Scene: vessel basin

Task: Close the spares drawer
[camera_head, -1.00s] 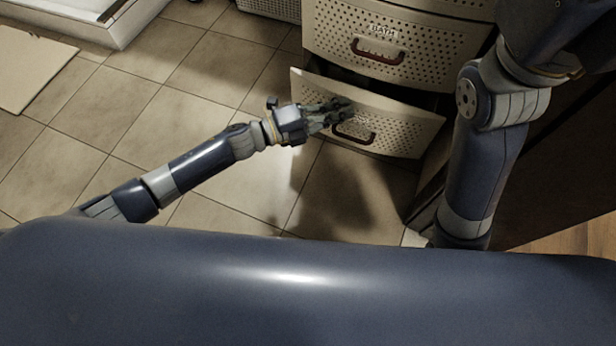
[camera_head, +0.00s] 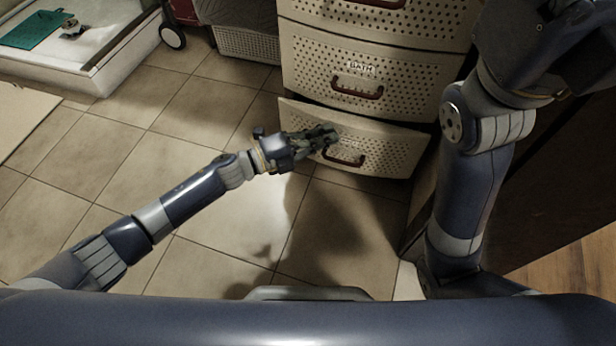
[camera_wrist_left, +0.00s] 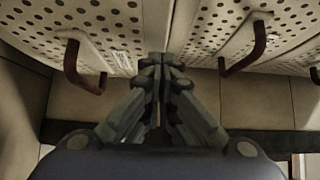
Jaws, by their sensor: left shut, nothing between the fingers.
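The bottom drawer (camera_head: 385,152) of a cream perforated cabinet has a brown handle (camera_head: 345,158) and stands slightly forward of the drawer above, with a thin dark gap at its top edge. Its label is hidden, so I cannot read whether it says spares. My left gripper (camera_head: 328,135) is shut and empty, its fingers at the upper left of this drawer front; whether they touch it is unclear. In the left wrist view the closed fingers (camera_wrist_left: 160,62) point at perforated drawer fronts with brown handles on both sides.
The drawer above, labelled BATH (camera_head: 375,68), looks closed. A white perforated basket (camera_head: 245,45) and a wheeled item (camera_head: 172,37) stand left of the cabinet. A white tray-like base (camera_head: 100,72) lies at upper left. The tiled floor (camera_head: 200,120) between is clear.

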